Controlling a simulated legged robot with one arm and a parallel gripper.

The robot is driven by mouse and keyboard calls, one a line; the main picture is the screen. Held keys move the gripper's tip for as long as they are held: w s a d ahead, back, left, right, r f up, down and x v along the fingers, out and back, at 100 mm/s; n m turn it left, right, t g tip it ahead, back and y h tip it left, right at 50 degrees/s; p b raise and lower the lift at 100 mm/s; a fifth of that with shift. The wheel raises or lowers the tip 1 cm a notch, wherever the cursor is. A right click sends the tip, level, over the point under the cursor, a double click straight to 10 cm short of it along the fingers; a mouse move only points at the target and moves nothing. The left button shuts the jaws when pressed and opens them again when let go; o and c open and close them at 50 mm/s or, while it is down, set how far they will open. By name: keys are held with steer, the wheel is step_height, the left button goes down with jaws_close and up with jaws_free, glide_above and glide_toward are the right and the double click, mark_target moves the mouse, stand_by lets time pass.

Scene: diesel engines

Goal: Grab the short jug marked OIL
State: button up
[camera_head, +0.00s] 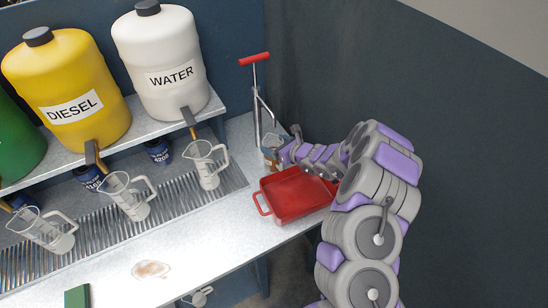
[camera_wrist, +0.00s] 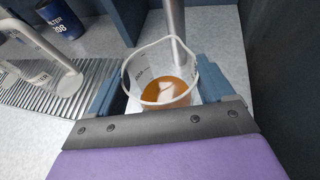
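A short clear jug holding amber liquid (camera_wrist: 165,92) stands between the fingers of my gripper (camera_wrist: 160,88) in the wrist view. Its marking is only partly visible there and I cannot read it. In the head view the jug (camera_head: 270,152) stands on the bench at the foot of a hand pump, partly hidden by my gripper (camera_head: 284,152). The blue fingers are spread wide, one on each side of the jug. They are close to its walls; I cannot tell whether they touch.
A hand pump (camera_head: 257,100) with a red handle stands right behind the jug. A red tray (camera_head: 294,196) lies in front, under my arm. Clear measuring jugs (camera_head: 207,165) stand on the grate to the left, below the WATER tank (camera_head: 160,60) and DIESEL tank (camera_head: 68,90). A dark wall is at right.

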steer(key=c, duration=1.1)
steer(key=shift+r, duration=0.15)
